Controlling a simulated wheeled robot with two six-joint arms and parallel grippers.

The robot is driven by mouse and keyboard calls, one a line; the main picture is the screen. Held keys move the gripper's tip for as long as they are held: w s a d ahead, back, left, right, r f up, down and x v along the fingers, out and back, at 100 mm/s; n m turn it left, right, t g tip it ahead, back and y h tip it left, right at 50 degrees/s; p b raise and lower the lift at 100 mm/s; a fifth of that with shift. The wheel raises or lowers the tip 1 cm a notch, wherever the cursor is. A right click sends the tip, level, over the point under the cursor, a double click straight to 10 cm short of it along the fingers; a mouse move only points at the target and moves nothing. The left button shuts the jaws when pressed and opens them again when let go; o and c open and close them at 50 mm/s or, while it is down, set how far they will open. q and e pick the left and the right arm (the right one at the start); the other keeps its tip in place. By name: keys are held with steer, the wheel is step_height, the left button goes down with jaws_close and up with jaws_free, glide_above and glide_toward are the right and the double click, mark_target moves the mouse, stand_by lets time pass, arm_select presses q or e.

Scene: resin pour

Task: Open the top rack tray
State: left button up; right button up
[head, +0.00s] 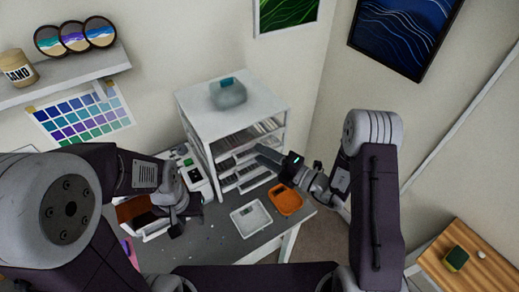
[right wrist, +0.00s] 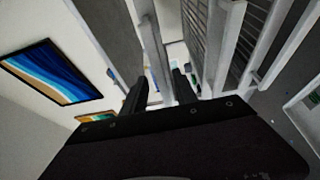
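The white rack (head: 199,121) stands on the grey table against the wall, with several slatted trays (head: 246,140) stacked under its top board. The trays look pushed in, though my right arm hides part of the lower ones. My right gripper (head: 262,153) is at the rack's open front, near the upper trays. In the right wrist view its two dark fingers (right wrist: 158,92) are apart, with a pale bar (right wrist: 153,50) showing between them; I cannot tell whether they touch it. My left gripper (head: 176,228) hangs over the table's left part; its fingers are too unclear to judge.
A grey-white tray (head: 251,218) and an orange tray (head: 286,200) lie on the table below the rack. A white device (head: 194,176) stands left of the rack. A rounded grey object (head: 228,96) sits on the rack's top. A wooden table (head: 470,264) is at the right.

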steer(key=shift+x, duration=0.9)
steer(key=shift+w+f, duration=0.2)
steer(key=shift+w, duration=0.05)
steer(key=shift+s+d+r, duration=0.1)
steer(key=shift+s+d, duration=0.05)
steer(key=c, duration=0.7)
jaws_close()
steer(key=shift+s, duration=0.1)
